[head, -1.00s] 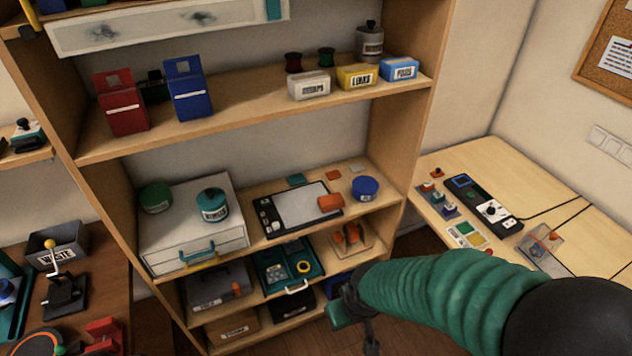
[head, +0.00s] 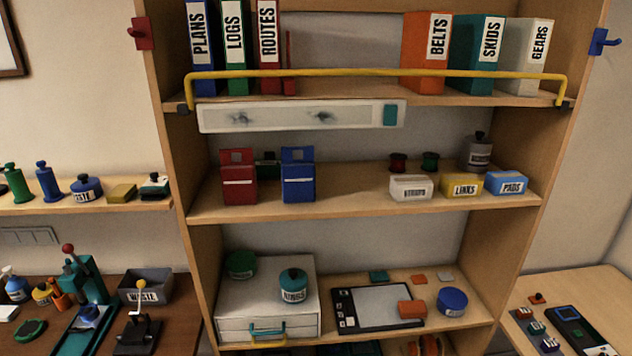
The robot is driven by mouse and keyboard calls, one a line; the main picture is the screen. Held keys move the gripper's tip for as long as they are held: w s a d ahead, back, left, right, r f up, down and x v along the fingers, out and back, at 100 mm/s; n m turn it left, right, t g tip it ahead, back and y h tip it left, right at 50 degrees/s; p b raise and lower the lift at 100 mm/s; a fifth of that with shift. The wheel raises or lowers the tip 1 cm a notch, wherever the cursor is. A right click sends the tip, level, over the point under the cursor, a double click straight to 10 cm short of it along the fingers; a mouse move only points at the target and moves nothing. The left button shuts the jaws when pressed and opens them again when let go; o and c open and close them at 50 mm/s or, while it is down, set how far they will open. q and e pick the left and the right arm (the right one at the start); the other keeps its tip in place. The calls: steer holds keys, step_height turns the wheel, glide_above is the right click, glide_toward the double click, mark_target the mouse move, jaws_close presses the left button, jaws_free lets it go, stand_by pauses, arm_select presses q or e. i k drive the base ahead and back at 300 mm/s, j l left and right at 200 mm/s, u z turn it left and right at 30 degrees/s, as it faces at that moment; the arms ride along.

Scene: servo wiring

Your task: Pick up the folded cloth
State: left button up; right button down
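I cannot pick out the folded cloth with certainty. A flat yellow block (head: 122,193) lies on the small left wall shelf; it is too small to tell whether it is cloth. A soft-edged orange piece (head: 411,309) lies on the right end of a black-framed pale board (head: 345,309) on the lower shelf; its material is unclear too. Neither of my grippers is in view.
The wooden bookcase (head: 363,202) stands ahead, with a yellow rail (head: 370,74) across its upper shelf. A white drawer box (head: 240,328) carries two round tins. A dark bench (head: 180,325) is at left, a pale table (head: 590,290) at right. The middle shelf has free room.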

mark_target(407, 309)
steer(key=i+l+u, duration=0.15)
steer(key=i+l, duration=0.15)
steer(key=i+l+u, duration=0.1)
steer(key=i+l, duration=0.15)
steer(key=l, duration=0.15)
steer(key=i+l+u, duration=0.3)
steer(key=i+l, duration=0.15)
steer(key=l, duration=0.3)
